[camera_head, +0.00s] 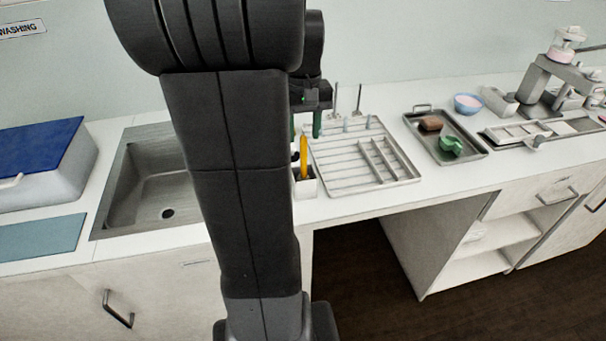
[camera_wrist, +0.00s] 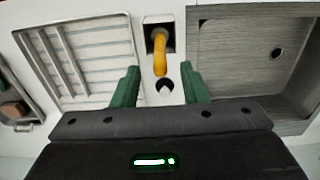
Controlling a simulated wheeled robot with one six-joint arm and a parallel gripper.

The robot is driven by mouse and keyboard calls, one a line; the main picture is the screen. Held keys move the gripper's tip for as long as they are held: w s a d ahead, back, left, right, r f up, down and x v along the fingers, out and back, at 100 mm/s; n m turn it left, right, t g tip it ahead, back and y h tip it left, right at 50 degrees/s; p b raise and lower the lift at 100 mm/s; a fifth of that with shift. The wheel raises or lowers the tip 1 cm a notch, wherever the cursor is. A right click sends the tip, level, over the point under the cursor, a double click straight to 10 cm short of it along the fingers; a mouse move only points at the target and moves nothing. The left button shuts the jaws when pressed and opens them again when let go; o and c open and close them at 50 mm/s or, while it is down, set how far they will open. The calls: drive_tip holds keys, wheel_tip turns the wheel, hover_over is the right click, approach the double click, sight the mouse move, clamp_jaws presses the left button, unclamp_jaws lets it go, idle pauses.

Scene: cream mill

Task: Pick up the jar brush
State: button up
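A yellow-handled tool (camera_head: 304,156), which I take to be the jar brush, stands in a small white holder (camera_head: 306,188) between the sink and the drying rack. Its lower end is hidden in the holder. In the wrist view its yellow handle (camera_wrist: 161,55) lies between and beyond my fingertips, with the holder (camera_wrist: 176,97) around it. My gripper (camera_head: 305,128) has green fingers and is above and behind the handle in the head view. My arm hides part of the counter.
A slatted drying rack (camera_head: 350,185) with upright pegs is right of the holder, and a steel sink (camera_head: 140,180) is left. A metal tray (camera_head: 465,147) holds a brown block (camera_head: 431,123) and a green item (camera_head: 451,144). A blue-lidded box (camera_head: 60,185) stands far left.

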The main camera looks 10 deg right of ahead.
sight(304, 165)
drive_tip(key=shift+s+f, duration=0.1)
drive_tip(key=shift+f, duration=0.25)
wheel_tip(304, 165, down, 4)
drive_tip(key=shift+f, duration=0.25)
clamp_jaws()
